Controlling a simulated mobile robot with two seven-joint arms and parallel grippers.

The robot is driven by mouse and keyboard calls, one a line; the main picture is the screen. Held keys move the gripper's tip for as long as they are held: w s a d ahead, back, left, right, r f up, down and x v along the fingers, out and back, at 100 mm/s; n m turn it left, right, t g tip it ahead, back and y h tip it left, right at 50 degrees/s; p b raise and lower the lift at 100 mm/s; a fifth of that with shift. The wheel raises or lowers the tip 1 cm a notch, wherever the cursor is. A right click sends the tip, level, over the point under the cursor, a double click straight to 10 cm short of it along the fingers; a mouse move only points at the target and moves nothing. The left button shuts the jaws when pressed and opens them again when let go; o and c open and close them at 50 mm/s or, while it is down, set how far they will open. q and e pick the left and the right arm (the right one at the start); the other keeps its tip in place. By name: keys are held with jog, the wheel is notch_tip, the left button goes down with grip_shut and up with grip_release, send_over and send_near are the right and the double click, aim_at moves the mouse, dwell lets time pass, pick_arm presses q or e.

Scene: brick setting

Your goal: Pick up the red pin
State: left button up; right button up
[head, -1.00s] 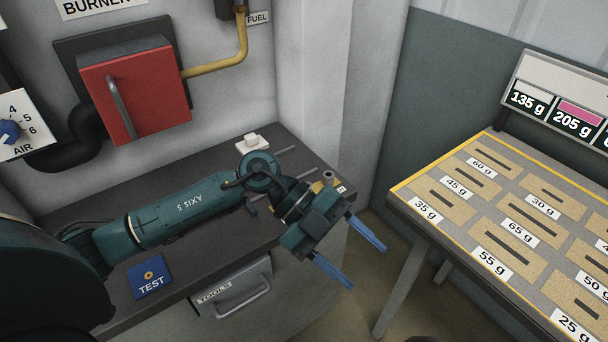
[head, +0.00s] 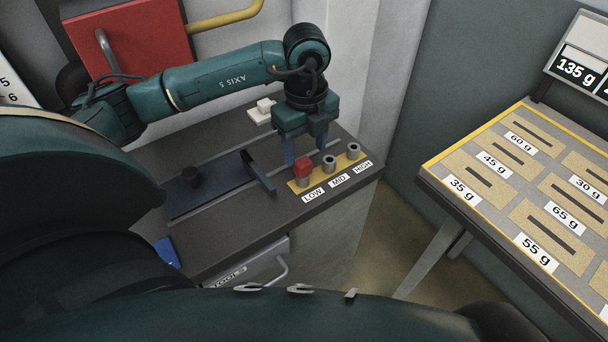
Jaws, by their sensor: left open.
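The red pin (head: 303,167) stands upright in the LOW socket of a yellow strip (head: 326,172) near the front right of the dark bench. The MID socket (head: 329,162) and HIGH socket (head: 353,150) beside it look empty. My left gripper (head: 305,152) points down just behind the strip, its blue fingers apart, one left of the pin and one behind the MID socket. The pin is in front of the fingers and hides part of the space between them; I cannot tell whether they touch it. My right gripper is not in view.
A dark blue slide with a raised end plate (head: 258,173) and black knob (head: 191,176) lies left of the strip. A white block (head: 264,108) sits behind. A drawer handle (head: 265,273) juts out in front. A weight table (head: 437,161) stands at right.

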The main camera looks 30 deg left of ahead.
aim_at(304, 163)
pick_arm(q)
notch_tip(304, 163, down, 2)
jog(key=shift+f+b, duration=0.25)
jog(key=shift+b, duration=0.25)
notch_tip(304, 163, down, 4)
jog(key=b, duration=0.3)
jog(key=shift+a+f, duration=0.1)
jog(key=shift+a, duration=0.05)
jog(key=shift+f+b, duration=0.35)
jog(key=shift+f, duration=0.15)
jog(key=shift+r, duration=0.1)
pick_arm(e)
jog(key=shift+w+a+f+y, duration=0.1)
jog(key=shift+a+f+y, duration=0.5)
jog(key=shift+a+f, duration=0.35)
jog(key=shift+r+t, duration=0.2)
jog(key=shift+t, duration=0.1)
